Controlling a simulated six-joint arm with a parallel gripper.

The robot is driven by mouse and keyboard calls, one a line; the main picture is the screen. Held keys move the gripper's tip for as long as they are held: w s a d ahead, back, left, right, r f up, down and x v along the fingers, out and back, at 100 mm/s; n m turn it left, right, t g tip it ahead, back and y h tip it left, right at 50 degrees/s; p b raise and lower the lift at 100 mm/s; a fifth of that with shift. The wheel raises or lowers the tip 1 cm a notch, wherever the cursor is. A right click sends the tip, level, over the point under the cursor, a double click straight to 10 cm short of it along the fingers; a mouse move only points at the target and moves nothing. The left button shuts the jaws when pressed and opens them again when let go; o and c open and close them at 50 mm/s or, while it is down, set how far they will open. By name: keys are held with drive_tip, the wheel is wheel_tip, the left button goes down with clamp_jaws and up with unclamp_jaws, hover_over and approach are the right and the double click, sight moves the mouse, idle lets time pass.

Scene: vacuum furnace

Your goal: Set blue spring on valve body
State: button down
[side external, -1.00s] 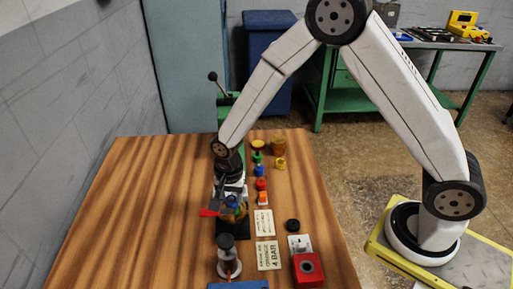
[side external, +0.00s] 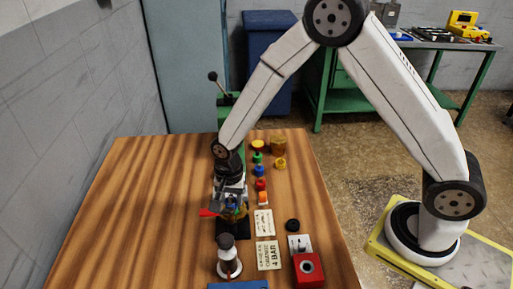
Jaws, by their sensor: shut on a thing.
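My gripper (side external: 234,203) points down over the valve body (side external: 236,217), a brass-coloured piece with a red lever (side external: 208,213) to its left, on a black base. The gripper is shut on the blue spring (side external: 238,206). Only a small bit of blue shows between the fingers, low at the top of the valve body. The fingers hide most of the spring, and I cannot tell whether it touches the body.
Right of the valve stands a row of small green, blue (side external: 259,170), red and orange parts. Labels (side external: 268,255), a black ring (side external: 292,225) and a red box (side external: 307,268) lie nearer. A dark-topped post (side external: 228,257) stands in front. The wooden table's left side (side external: 150,220) is clear.

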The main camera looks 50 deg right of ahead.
drive_tip(key=shift+f, duration=0.1)
unclamp_jaws()
idle(0.5)
drive_tip(key=shift+r, duration=3.75)
drive_tip(key=shift+s+d+r+n, duration=0.3)
drive_tip(key=shift+s+d, duration=0.05)
drive_tip(key=shift+d, duration=0.15)
drive_tip(key=s+d+r+n+t, duration=0.2)
drive_tip(key=s+d+r+n, duration=0.1)
drive_tip(key=s+d+n, duration=0.6)
drive_tip(key=s+n, duration=0.1)
drive_tip(key=s, duration=0.2)
drive_tip(key=shift+d+r+t, duration=0.25)
drive_tip(key=shift+r+t, duration=0.05)
